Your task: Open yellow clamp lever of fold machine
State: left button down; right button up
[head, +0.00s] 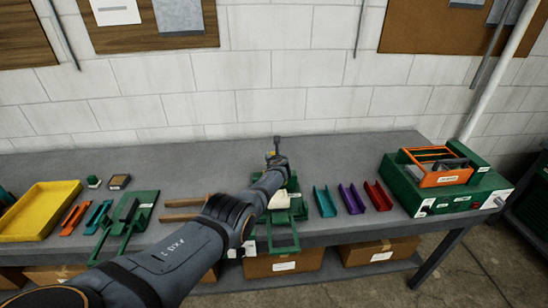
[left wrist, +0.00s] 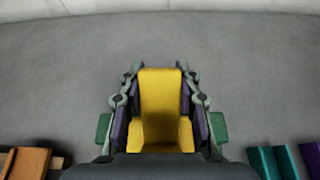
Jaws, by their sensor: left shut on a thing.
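The fold machine (head: 297,207) is a green metal device on the grey bench, partly hidden behind my left arm. My left gripper (head: 277,157) is above it at the far side, seen from behind the forearm. In the left wrist view, my left gripper (left wrist: 160,92) is shut on the yellow clamp lever (left wrist: 160,95), with a finger against each side of it. My right gripper is in neither view.
Teal (head: 325,201), purple (head: 351,198) and red (head: 378,196) channels lie right of the machine. A green box with an orange frame (head: 441,179) stands further right. A yellow tray (head: 38,210) is at the far left. The block wall (head: 300,75) stands behind the bench.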

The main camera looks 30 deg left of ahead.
pick_arm(q)
jog(key=shift+w+a+r, duration=0.1)
jog(key=shift+w+r, duration=0.1)
jog(key=shift+r, duration=0.3)
jog(key=c, duration=1.2)
grip_release()
jog(key=o, duration=0.3)
jog(key=shift+s+f, duration=0.1)
jog(key=shift+f, duration=0.2)
jog(key=shift+s+d, duration=0.45)
jog(key=shift+s, duration=0.15)
jog(key=s+d, duration=0.6)
jog(key=s, duration=0.4)
jog(key=shift+r, duration=0.25)
